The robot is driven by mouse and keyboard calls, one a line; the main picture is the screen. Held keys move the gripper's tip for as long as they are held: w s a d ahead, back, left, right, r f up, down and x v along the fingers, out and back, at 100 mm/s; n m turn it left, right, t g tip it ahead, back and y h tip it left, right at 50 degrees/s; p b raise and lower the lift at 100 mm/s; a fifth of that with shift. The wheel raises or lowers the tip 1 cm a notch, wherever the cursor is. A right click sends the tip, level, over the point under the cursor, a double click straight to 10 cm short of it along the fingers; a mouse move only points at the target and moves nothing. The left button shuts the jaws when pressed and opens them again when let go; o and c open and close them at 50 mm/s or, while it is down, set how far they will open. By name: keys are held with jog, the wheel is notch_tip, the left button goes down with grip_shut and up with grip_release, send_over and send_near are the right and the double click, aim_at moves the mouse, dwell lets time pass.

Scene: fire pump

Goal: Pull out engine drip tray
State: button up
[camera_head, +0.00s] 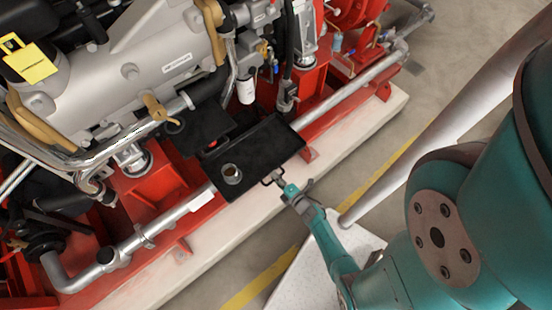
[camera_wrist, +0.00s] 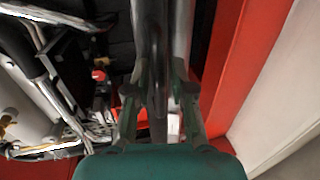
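The black drip tray (camera_head: 262,150) juts out from the engine's side, over the silver pipe and the red frame, in the head view. A small round cup-like piece (camera_head: 232,173) sits at its left corner. A small handle (camera_head: 270,179) sticks out from its near edge. My gripper (camera_head: 283,187) is at this handle, at or very close to touching it. In the wrist view my gripper's fingers (camera_wrist: 158,100) stand either side of a dark and grey upright shape. Whether they are closed on the handle is hidden.
A long silver pipe (camera_head: 335,105) runs along the red frame (camera_head: 150,195) on a pale plinth (camera_head: 225,225). The engine (camera_head: 130,75) rises behind the tray. A yellow floor line (camera_head: 262,280) and open floor (camera_head: 455,50) lie outside the plinth.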

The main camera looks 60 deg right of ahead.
dwell(0.3)
jog(key=shift+v, duration=3.75)
